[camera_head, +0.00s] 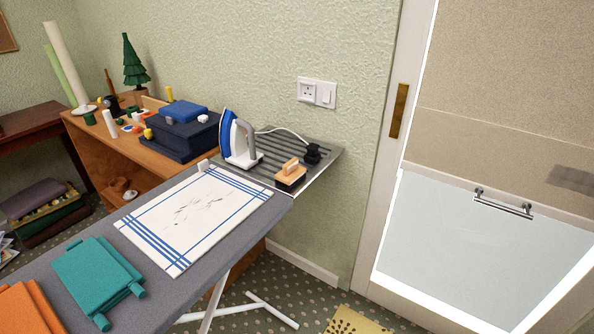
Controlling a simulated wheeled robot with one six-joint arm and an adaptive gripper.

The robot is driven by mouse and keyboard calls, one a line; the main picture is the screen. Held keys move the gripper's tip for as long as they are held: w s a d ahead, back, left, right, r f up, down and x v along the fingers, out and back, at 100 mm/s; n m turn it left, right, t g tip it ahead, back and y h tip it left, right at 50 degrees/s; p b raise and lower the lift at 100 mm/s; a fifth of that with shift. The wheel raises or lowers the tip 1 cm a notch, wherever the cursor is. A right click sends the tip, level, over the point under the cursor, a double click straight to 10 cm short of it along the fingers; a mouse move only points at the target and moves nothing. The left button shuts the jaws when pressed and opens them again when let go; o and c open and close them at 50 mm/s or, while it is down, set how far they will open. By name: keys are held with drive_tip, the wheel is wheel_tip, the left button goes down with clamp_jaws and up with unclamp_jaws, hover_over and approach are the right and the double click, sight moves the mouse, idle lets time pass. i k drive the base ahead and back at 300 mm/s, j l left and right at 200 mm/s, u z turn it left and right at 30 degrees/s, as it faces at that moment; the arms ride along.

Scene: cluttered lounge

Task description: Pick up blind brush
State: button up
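A small brush with a pale wooden body and handle and a dark underside (290,173) looks like the blind brush. It lies on the slatted metal rest (318,160) at the far end of the ironing board (95,232), near the rest's front edge. A white and blue iron (240,142) stands upright to its left. The iron's black plug (313,152) lies just behind the brush, to the right. My gripper is not in view.
A white cloth with blue stripes (160,217), folded teal clothes (97,275) and orange ones (28,308) lie on the board. Behind it is a cluttered wooden shelf unit (88,150). A wall socket (317,92) is above the rest; a door (480,240) with a bar handle stands right.

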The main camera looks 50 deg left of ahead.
sight(291, 173)
drive_tip(key=u, duration=1.95)
drive_tip(key=z, duration=1.1)
drive_tip(key=i+u, duration=0.15)
drive_tip(key=i, duration=0.25)
drive_tip(key=i+l+u, duration=0.1)
drive_tip(key=i, duration=0.3)
drive_tip(key=u, duration=1.75)
